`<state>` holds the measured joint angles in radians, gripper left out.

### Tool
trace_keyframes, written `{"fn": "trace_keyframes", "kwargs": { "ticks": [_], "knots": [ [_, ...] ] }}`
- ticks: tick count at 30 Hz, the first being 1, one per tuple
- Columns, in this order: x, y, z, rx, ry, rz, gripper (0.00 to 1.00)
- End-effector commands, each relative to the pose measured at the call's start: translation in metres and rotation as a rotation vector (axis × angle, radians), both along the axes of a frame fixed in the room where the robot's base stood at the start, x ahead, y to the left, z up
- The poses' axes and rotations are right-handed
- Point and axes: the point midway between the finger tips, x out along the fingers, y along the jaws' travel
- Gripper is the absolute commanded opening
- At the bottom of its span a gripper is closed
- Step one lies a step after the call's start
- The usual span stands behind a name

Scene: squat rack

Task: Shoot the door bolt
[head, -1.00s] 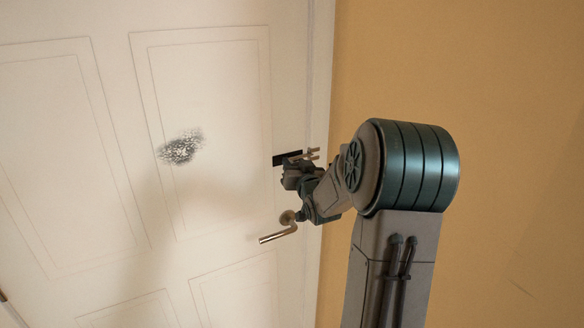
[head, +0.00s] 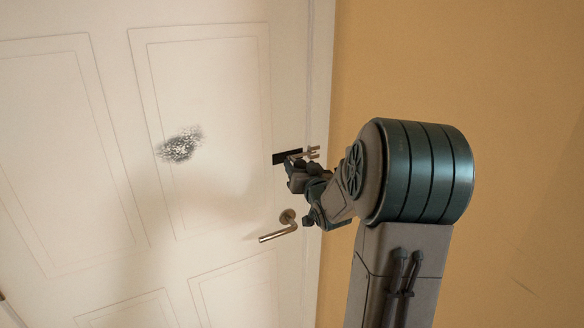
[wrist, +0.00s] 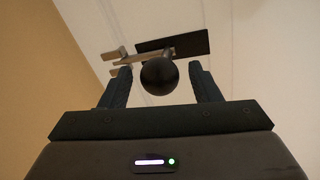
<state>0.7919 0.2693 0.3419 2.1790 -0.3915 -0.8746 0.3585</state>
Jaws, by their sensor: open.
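The door bolt shows in the wrist view as a dark plate (wrist: 190,43) with a pale metal bar (wrist: 145,56) and a round black knob (wrist: 160,76). In the head view its dark plate (head: 283,158) sits near the right edge of the white door (head: 215,100), partly hidden by my gripper (head: 297,166). In the wrist view my gripper (wrist: 163,86) is open, with one finger on each side of the knob. I cannot tell whether either finger touches it.
A lever handle (head: 279,230) is on the door below the bolt. A door frame (head: 319,90) and a tan wall (head: 470,70) stand to the right. A speckled dark patch (head: 180,146) is on the door panel.

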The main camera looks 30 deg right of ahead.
Motion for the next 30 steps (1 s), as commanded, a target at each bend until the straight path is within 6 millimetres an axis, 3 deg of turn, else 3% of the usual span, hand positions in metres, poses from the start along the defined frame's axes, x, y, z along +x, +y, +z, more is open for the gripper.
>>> {"fn": "trace_keyframes", "kwargs": {
  "ticks": [15, 30],
  "knots": [
    [-0.037, 0.007, 0.000, -0.001, 0.000, 0.001, 0.57],
    [-0.039, 0.007, 0.000, 0.000, 0.000, 0.000, 0.57]
  ]
}}
